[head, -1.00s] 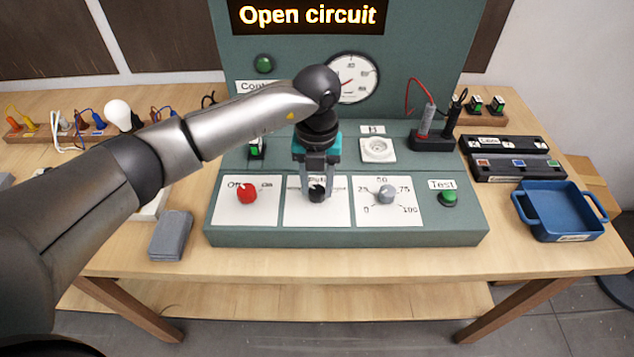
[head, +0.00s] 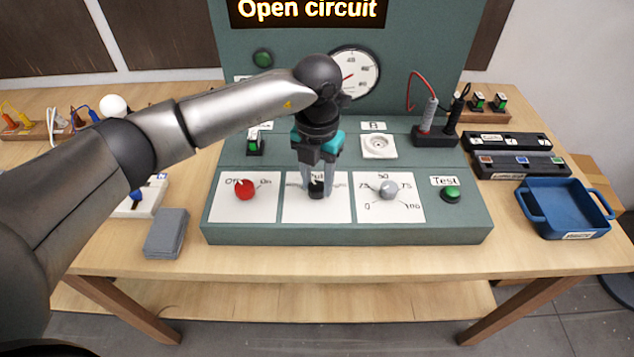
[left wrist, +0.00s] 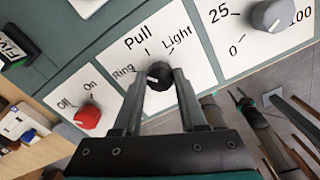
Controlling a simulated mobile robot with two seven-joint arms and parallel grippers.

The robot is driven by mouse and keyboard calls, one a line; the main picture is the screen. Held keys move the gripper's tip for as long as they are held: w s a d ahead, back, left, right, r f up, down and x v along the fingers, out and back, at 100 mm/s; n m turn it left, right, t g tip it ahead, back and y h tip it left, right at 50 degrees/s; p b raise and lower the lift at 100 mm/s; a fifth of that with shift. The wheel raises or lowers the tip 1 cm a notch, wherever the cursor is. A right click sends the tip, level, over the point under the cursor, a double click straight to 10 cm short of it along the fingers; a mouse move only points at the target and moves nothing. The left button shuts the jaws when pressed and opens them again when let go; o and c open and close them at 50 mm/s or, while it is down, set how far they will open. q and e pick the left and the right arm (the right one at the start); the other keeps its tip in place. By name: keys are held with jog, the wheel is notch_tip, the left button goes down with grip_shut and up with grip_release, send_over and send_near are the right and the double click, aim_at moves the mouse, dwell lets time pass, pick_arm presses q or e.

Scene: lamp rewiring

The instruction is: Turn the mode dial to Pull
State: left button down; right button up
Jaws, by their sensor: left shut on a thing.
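The mode dial (left wrist: 158,76) is a black knob on a white plate (left wrist: 110,58) marked Ring, Pull and Light. In the left wrist view its small white mark seems to sit on the side towards Ring, not at Pull, though the fingers partly crowd it. In the head view the dial (head: 316,187) is the middle one of the panel's knobs. My left gripper (head: 317,188) points down over it, shut on the dial with one finger on each side. In the left wrist view the gripper (left wrist: 160,82) has the knob between its fingertips. My right gripper is not in view.
A red Off/On knob (head: 244,189) is left of the dial and a grey 0-100 knob (head: 389,188) right of it. A green Test button (head: 450,193) is further right. The display (head: 308,11) reads Open circuit. A blue tray (head: 567,208) stands at the right.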

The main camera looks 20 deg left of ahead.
aim_at(317, 185)
pick_arm(q)
jog(key=m+b, duration=0.2)
jog(key=m, duration=0.1)
jog(key=shift+m, duration=0.3)
jog(key=shift+m+b, duration=0.85)
jog(key=shift+m, duration=0.95)
jog(key=shift+d+r, duration=0.1)
jog(key=shift+c, duration=2.3)
grip_release()
notch_tip(317, 185, up, 15)
jog(key=shift+p, duration=0.45)
